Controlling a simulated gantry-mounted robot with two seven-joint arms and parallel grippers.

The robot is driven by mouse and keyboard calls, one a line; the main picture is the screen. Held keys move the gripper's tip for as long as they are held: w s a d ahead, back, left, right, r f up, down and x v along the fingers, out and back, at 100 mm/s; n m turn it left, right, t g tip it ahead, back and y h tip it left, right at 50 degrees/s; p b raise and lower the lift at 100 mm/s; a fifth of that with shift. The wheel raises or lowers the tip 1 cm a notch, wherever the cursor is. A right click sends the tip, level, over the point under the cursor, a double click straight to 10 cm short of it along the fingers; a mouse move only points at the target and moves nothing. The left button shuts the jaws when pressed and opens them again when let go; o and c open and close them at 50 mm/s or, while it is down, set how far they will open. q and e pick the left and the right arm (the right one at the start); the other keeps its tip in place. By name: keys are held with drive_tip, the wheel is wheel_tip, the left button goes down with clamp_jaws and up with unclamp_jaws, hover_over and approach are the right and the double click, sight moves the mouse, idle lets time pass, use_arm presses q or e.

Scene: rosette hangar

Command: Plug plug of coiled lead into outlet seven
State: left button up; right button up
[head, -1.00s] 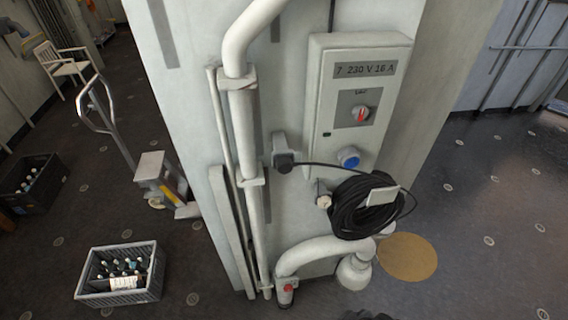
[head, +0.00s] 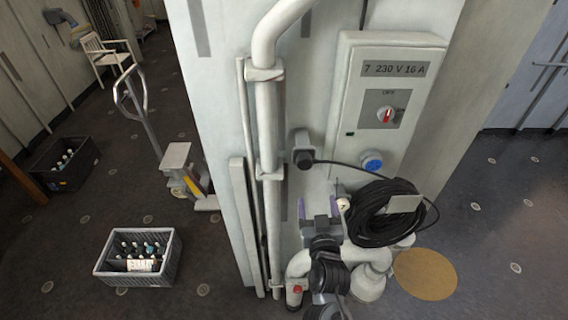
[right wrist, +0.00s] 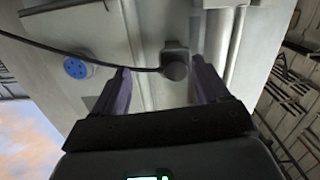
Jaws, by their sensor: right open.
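The black plug (head: 303,160) sits in a grey holder on the pillar face, and its thin black cable runs right to the coiled lead (head: 384,214). Outlet seven (head: 372,162) is a round blue outlet low on the grey box marked "7 230 V 16 A". My right gripper (head: 318,204) is open and empty below the plug. In the right wrist view the plug (right wrist: 175,69) shows beyond and between the open fingers (right wrist: 160,72), nearer the right one. The blue outlet (right wrist: 76,68) is left of them there. My left gripper is not in view.
A vertical white pipe (head: 267,125) runs close left of the plug. A rotary switch (head: 385,115) at OFF is above the outlet. A curved white pipe (head: 370,284) lies below the coil. A bottle crate (head: 112,270) stands on the floor at left.

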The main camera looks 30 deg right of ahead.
sight(305, 165)
drive_tip(key=shift+m+t, duration=0.3)
drive_tip(key=shift+m, duration=0.2)
drive_tip(key=w+r, duration=0.1)
drive_tip(key=r, duration=0.2)
drive_tip(key=w+a+r, duration=0.1)
drive_tip(key=shift+w+r, duration=0.3)
drive_tip(key=shift+w, duration=0.05)
drive_tip(key=shift+w+f, duration=0.1)
drive_tip(key=b+x, duration=0.2)
drive_tip(key=x, duration=0.5)
drive_tip(key=shift+b, duration=0.35)
drive_tip(key=shift+x, duration=0.9)
drive_tip(key=shift+p, duration=0.3)
